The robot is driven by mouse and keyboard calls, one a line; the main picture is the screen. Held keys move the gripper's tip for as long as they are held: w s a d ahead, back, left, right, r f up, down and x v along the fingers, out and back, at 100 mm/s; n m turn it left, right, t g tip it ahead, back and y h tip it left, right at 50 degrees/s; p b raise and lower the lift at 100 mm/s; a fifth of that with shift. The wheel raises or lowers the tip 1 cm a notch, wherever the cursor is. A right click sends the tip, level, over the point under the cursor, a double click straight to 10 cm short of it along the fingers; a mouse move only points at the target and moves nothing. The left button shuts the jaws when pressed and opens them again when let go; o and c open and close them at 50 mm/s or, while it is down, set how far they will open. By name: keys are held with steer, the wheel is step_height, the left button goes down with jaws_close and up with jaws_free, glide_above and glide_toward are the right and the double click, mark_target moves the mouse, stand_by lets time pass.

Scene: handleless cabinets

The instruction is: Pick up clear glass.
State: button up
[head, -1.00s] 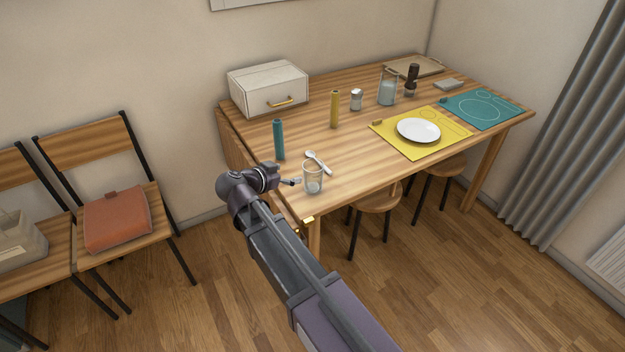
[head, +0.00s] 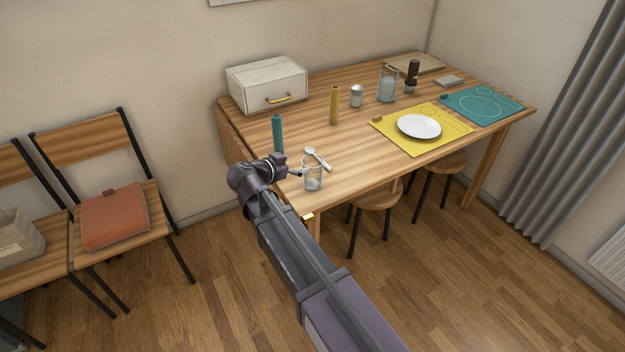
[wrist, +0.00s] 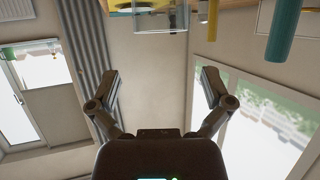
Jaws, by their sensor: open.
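The clear glass (head: 313,180) stands upright near the front left edge of the wooden table. A grey-white spoon (head: 318,159) lies just behind it. My gripper (head: 296,173) is at the glass's left side, with its tips close to the glass wall; I cannot tell whether they touch it. In the wrist view my gripper (wrist: 157,82) has its two fingers spread wide with nothing between them. A clear glass shape (wrist: 160,22) shows at the top of the wrist view, beyond the fingertips.
A teal cylinder (head: 278,134) stands behind my gripper. A yellow cylinder (head: 334,105), a shaker (head: 356,96) and a glass jug (head: 388,86) stand further back. A white box (head: 267,85) is at the back left. A white plate (head: 419,126) rests on a yellow mat (head: 438,144).

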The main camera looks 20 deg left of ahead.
mark_target(319, 159)
steer(key=shift+b+x, duration=0.45)
steer(key=shift+x, duration=1.35)
steer(key=shift+f+b+x, duration=0.15)
steer(key=shift+b+x, duration=0.4)
steer(key=shift+x, duration=0.45)
steer(key=shift+f+b+x, duration=0.2)
steer(key=shift+b+x, duration=0.35)
steer(key=shift+x, duration=0.45)
steer(key=shift+w+d+f, duration=0.15)
steer(key=shift+w, duration=0.3)
steer(key=c, duration=1)
